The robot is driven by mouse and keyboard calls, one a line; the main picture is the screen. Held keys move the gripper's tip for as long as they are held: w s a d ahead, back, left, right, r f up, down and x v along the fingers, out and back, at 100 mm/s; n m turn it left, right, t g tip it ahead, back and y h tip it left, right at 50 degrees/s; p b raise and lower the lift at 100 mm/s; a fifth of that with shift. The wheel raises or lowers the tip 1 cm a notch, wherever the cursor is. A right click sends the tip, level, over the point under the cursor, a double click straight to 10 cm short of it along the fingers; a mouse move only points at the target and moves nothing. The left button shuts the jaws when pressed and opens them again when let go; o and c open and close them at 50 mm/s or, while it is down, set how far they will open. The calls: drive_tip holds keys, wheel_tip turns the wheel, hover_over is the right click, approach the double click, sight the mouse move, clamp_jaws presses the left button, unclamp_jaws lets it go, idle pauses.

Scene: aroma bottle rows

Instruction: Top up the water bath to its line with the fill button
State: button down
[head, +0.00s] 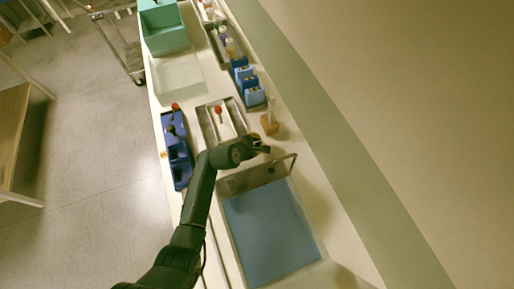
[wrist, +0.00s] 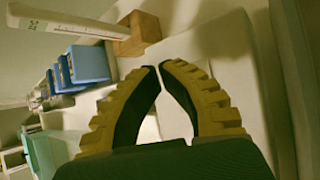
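The water bath (head: 223,187) is a rectangular metal basin in the lower middle of the head view, holding blue water (head: 268,232). I cannot make out its line. My gripper (head: 264,148) is over the far end of the bath, near a thin raised bar (head: 292,163). In the wrist view my gripper (wrist: 159,68) has its yellow-backed fingers curved together, tips almost meeting, with nothing between them. I cannot pick out the fill button in either view.
A wooden block (head: 269,123) stands just beyond my gripper; a white marked stick (wrist: 70,24) shows by it in the wrist view. Blue holders (head: 246,80), a metal tray (head: 205,125) and a dark blue rack (head: 181,173) crowd the counter. A wall runs along the right.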

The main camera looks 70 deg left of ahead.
idle(0.7)
drive_tip(key=shift+f, duration=0.45)
drive_tip(key=shift+f+b, duration=0.35)
drive_tip(key=shift+f, duration=0.1)
idle(2.4)
idle(0.7)
drive_tip(key=shift+r+p, duration=0.9)
wheel_tip(320, 180, up, 5)
drive_tip(key=p, duration=0.5)
drive_tip(key=shift+r, duration=0.1)
